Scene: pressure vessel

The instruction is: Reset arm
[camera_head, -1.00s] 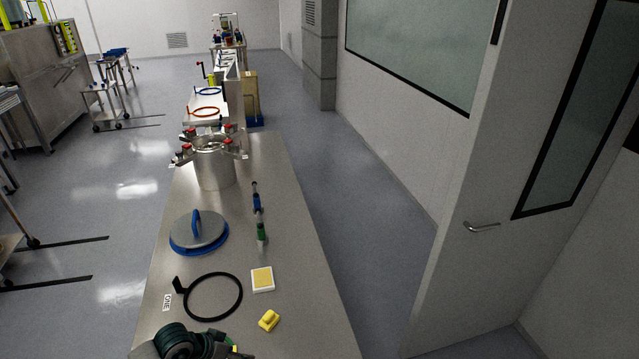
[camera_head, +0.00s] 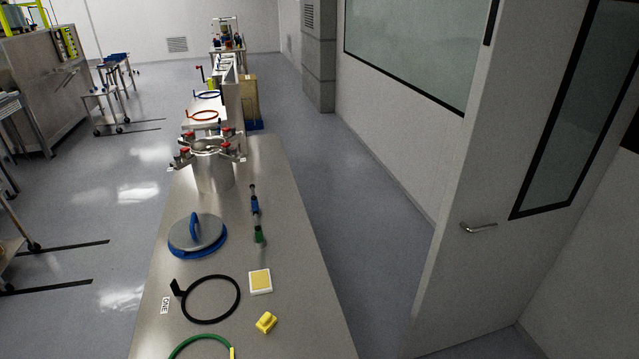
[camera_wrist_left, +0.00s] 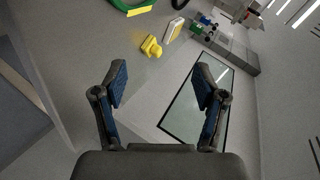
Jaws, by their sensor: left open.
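My left gripper (camera_wrist_left: 161,88) shows in the left wrist view with its two blue-padded fingers spread wide and nothing between them. It is not in the head view. The steel table (camera_head: 285,235) runs away from me in the head view. The small yellow piece (camera_head: 266,322) lies near its front, and also shows beyond the fingers in the left wrist view (camera_wrist_left: 151,47). A green ring (camera_head: 203,343) is at the table's near edge, partly cut off by the frame. My right gripper is in neither view.
On the table stand a steel vessel (camera_head: 213,168) with red-topped clamps, a blue-rimmed lid (camera_head: 198,236), a black ring (camera_head: 211,299), a yellow-and-white pad (camera_head: 260,281) and a blue-and-green tool (camera_head: 256,215). A door (camera_head: 500,180) is at right.

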